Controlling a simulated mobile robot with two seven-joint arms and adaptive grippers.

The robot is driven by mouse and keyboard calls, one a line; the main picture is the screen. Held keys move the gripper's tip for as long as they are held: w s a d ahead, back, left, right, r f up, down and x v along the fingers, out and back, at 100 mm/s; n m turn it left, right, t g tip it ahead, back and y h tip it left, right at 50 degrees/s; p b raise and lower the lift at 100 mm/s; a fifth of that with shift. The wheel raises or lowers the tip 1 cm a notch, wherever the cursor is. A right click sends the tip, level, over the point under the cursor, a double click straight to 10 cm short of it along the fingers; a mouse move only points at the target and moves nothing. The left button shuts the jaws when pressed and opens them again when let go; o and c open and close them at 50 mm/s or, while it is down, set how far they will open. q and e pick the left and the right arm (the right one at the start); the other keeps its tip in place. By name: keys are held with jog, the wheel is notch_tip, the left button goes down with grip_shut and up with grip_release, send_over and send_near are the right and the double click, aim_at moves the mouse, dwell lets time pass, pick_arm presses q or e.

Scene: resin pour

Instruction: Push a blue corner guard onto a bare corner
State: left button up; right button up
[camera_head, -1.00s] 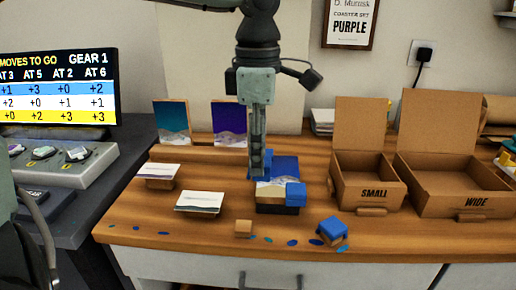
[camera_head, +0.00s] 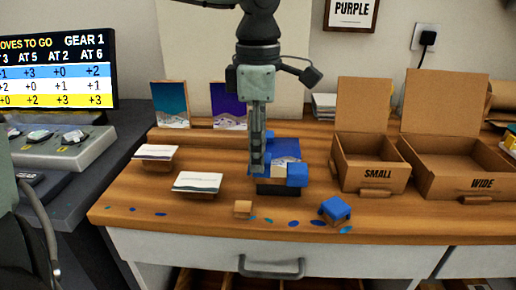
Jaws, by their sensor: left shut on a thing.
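A coaster (camera_head: 285,158) with a pale, wavy picture lies on a dark block (camera_head: 277,188) near the middle of the bench. A blue corner guard (camera_head: 297,174) sits on its near right corner, and more blue shows along its far side. My left gripper (camera_head: 257,167) points straight down at the coaster's left side, shut on a blue corner guard mostly hidden by its fingers. The fingers also hide the near left corner, so I cannot tell whether the held guard touches it. Another blue corner guard (camera_head: 335,207) stands on the bench at the front right. My right gripper is not in view.
A SMALL box (camera_head: 375,177) and a WIDE box (camera_head: 470,183) stand open on the right. Two cards (camera_head: 197,182) on wooden stands are left of the coaster.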

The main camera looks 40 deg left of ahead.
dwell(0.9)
pick_arm(q)
jog(key=shift+f+b, duration=0.2)
jog(key=shift+b, duration=0.25)
jog(key=shift+f+b, duration=0.3)
jog(key=shift+b, duration=0.1)
jog(key=shift+f, duration=0.2)
jog(key=shift+f+b, duration=0.2)
jog(key=shift+b, duration=0.25)
jog(key=shift+w+f, duration=0.1)
jog(key=shift+w, duration=0.1)
dwell(0.3)
jog(key=o, duration=0.9)
jog(key=shift+c, duration=0.2)
